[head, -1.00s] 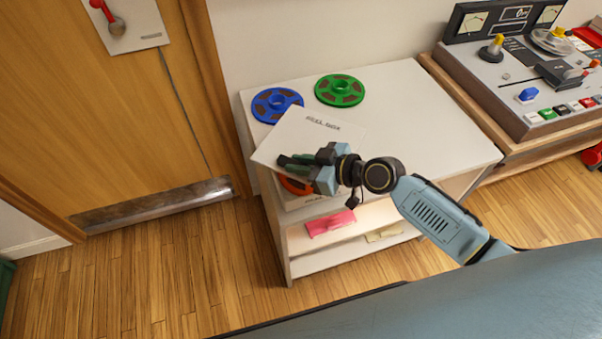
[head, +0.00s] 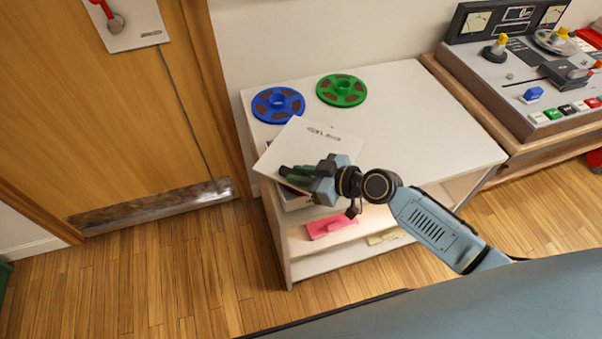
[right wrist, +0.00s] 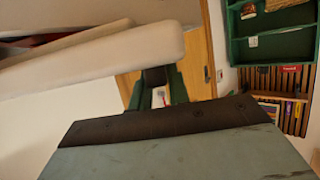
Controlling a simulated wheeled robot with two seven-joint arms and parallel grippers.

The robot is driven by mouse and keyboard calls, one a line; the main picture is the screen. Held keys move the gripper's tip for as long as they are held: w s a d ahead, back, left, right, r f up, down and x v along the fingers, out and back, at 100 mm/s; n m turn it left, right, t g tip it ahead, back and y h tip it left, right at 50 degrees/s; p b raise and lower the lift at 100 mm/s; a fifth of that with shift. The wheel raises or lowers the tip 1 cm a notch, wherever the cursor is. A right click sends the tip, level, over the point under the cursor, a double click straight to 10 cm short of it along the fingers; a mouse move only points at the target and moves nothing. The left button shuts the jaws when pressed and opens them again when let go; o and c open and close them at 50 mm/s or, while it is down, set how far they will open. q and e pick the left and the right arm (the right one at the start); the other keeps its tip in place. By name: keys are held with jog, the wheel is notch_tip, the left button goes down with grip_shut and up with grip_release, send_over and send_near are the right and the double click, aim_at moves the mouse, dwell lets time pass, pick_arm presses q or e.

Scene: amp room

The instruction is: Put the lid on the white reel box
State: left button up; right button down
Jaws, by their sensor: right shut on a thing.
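The white lid (head: 312,142), with dark lettering on it, is in the head view over the front left corner of the white cabinet. My right gripper (head: 300,174) is shut on the lid's near edge. The white reel box (head: 294,201) lies under the lid; only a small near part of it shows. I cannot tell whether the lid touches the box. In the right wrist view a pale slab edge (right wrist: 120,57), likely the lid, lies beside the dark green fingers (right wrist: 158,92). My left gripper is not in view.
A blue reel (head: 278,104) and a green reel (head: 341,90) lie at the back of the white cabinet (head: 420,120), whose right part is clear. A pink item (head: 331,226) is on the shelf below. A tape machine (head: 520,85) stands at the right.

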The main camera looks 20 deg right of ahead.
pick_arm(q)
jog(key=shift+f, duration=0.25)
pick_arm(e)
jog(key=shift+f, duration=0.15)
jog(key=c, duration=1.4)
grip_release()
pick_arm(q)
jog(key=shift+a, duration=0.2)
pick_arm(e)
jog(key=shift+o, duration=0.4)
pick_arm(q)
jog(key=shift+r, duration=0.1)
pick_arm(e)
jog(key=shift+r+p, duration=0.5)
jog(key=shift+r, duration=0.05)
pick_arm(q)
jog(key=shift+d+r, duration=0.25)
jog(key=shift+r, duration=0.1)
pick_arm(e)
jog(key=v, duration=1.2)
